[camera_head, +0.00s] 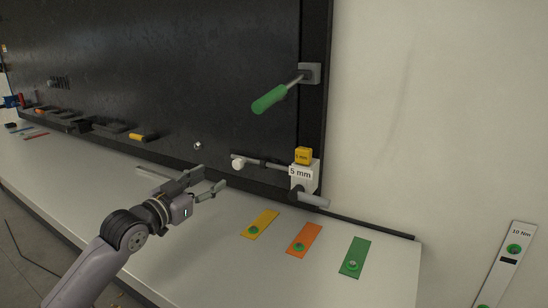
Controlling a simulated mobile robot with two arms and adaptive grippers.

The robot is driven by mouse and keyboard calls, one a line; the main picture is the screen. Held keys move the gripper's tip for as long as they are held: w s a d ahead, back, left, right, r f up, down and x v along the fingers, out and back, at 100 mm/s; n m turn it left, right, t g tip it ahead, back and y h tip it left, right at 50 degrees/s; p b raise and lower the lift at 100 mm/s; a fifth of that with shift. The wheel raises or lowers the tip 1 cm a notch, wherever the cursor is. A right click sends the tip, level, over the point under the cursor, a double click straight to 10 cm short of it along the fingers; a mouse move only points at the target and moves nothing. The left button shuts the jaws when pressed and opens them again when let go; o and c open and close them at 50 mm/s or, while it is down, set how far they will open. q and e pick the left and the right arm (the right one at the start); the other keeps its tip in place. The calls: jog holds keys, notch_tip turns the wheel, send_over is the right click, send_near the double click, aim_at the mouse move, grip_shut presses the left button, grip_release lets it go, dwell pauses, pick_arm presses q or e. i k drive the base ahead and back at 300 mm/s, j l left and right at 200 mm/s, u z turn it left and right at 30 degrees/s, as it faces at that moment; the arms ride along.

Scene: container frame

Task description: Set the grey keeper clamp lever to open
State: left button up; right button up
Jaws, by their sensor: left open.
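A grey lever (314,200) sticks out to the right from the foot of a white block (302,178) marked "5 mm", at the lower right corner of the black panel. I take it to be the keeper clamp lever; its setting is hard to read. A grey bar with a white round knob (238,162) runs left from the block. My left gripper (212,179) is open and empty, left of the knob and lever and apart from both, its fingers pointing right. My right gripper is not in view.
A green-handled lever (270,99) juts from the panel's right edge above the block. A small yellow block (303,155) sits on the white one. Yellow (261,224), orange (305,240) and green (355,257) plates lie on the pale bench (215,255) in front.

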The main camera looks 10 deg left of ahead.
aim_at(297, 193)
jog(key=k+j, duration=0.25)
jog(key=k, duration=0.2)
jog(key=k+j, duration=0.25)
jog(key=k, duration=0.25)
